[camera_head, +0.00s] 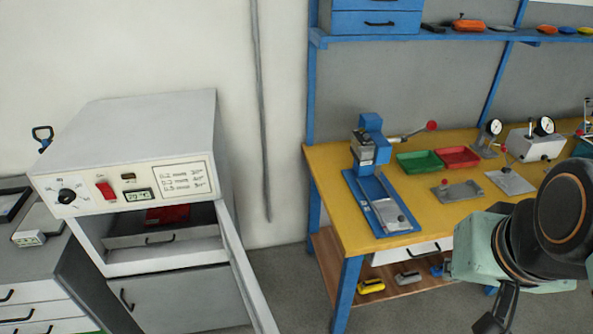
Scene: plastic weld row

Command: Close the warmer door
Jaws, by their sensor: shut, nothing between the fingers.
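The warmer (150,130) is a white box on the left, with a knob, a red switch, a small display and a label on its front panel. Its door (246,275) is open. It stands out from the right side of the opening toward me and shows almost edge-on, with its lower end cut off by the frame. Inside the warmer lies a red item (167,215). My gripper (489,325) is at the bottom right, in front of the workbench and well to the right of the door. It is shut and empty, with its lower part near the frame edge.
A yellow-topped workbench (455,210) with blue legs stands on the right, holding a blue press (371,145), a green tray (419,152) and a red tray (457,148). Grey drawers (35,300) stand at far left. Floor between door and bench is clear.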

